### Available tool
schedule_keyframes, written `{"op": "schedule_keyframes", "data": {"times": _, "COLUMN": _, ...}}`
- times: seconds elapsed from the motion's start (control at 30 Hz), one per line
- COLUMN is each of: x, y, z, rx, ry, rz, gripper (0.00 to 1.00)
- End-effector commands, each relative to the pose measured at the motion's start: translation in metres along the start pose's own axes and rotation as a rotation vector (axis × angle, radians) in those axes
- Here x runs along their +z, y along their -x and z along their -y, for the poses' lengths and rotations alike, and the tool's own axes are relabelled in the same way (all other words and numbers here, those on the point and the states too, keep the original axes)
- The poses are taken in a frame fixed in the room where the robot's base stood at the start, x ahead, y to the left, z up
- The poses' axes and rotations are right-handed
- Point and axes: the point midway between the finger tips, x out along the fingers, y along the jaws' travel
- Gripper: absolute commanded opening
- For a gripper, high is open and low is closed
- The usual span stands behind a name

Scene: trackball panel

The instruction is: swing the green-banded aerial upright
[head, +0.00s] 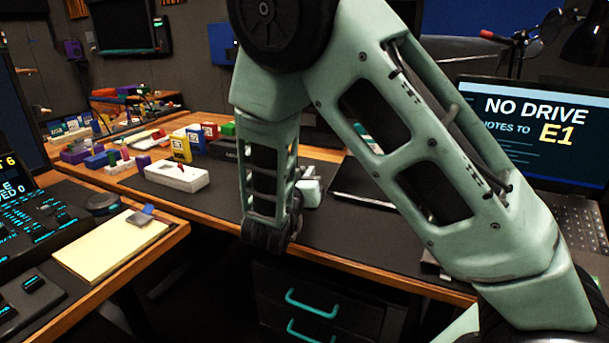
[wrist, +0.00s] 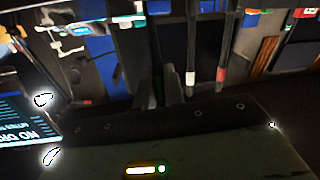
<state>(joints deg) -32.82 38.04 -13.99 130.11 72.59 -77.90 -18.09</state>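No green-banded aerial can be made out in either view. In the wrist view, two dark rods show, one with a white band (wrist: 190,78) and one with a red band (wrist: 220,74). My gripper (wrist: 160,85) shows as two dark fingers with a gap between them and nothing seen in it. The rods are to the right of the fingers, and I cannot tell how far beyond them. In the head view, my arm hides most of the gripper, low over the desk.
A laptop (head: 530,125) stands at the right. A white block (head: 177,176) and several coloured boxes (head: 180,147) stand on the desk at left. A yellow notepad (head: 112,245) lies on the nearer left desk. Drawers with teal handles (head: 312,304) are below the front edge.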

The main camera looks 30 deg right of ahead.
Motion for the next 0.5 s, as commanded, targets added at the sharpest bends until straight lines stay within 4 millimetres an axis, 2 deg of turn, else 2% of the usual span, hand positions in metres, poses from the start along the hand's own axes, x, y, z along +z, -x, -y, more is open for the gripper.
{"op": "schedule_keyframes", "data": {"times": 0.27, "x": -0.003, "y": -0.001, "z": -0.001, "rx": -0.001, "ry": -0.001, "rz": 0.010, "gripper": 0.00}}
{"op": "schedule_keyframes", "data": {"times": 0.5, "x": -0.015, "y": -0.006, "z": -0.003, "rx": -0.013, "ry": -0.012, "rz": 0.092, "gripper": 0.00}}
